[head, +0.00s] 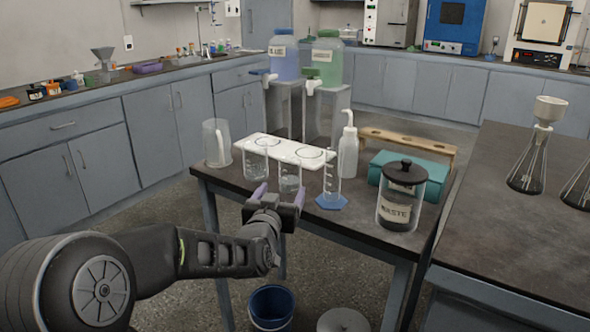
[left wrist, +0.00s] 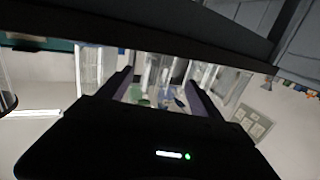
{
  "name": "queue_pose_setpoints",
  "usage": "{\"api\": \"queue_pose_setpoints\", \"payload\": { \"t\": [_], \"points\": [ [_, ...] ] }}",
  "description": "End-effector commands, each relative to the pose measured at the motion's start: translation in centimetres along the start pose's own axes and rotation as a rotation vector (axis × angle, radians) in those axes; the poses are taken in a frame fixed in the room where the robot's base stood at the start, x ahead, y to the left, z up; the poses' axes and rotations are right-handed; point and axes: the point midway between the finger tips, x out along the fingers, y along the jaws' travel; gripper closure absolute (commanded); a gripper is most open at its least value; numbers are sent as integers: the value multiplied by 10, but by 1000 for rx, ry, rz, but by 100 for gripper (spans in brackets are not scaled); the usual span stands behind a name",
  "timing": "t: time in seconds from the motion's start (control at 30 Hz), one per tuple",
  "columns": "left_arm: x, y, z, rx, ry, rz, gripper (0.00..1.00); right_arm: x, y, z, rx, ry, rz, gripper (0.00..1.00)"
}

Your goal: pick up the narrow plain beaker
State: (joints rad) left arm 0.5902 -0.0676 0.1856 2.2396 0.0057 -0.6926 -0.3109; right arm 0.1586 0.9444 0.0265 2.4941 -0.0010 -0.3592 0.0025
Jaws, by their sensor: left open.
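Two clear beakers stand at the front of the small dark table, by a white plate with round holes (head: 318,158). The left beaker (head: 255,158) looks a little wider; the right beaker (head: 289,177) looks narrower, though plain or marked glass is hard to tell. My left gripper (head: 279,194) is open and empty in front of them, its purple fingers apart, pointing at the right beaker. In the left wrist view the open fingers (left wrist: 163,88) frame blurred clear glass (left wrist: 155,75); I cannot tell which vessel it is. My right gripper is not in view.
A graduated cylinder (head: 331,180) on a blue foot stands close right of the beakers. A wash bottle (head: 348,150), waste jar (head: 401,190) and teal box (head: 432,172) are further right. A pitcher (head: 217,142) stands left. A blue bin (head: 271,308) is below.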

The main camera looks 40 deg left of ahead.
Motion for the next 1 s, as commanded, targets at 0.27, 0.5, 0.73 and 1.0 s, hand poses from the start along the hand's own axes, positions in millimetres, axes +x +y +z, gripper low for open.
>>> {"api": "queue_pose_setpoints", "payload": {
  "t": [0.27, 0.5, 0.73, 1.0],
  "points": [
    [0, 0, -1, 3, 2, -1, 25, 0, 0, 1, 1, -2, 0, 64],
    [9, 0, 0, 2, 0, 0, 25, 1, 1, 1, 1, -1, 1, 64],
    [27, 0, 0, 1, 0, -1, 25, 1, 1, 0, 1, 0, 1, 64],
    [28, 0, 0, 2, 1, -1, 25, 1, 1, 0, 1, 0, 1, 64]
  ]
}}
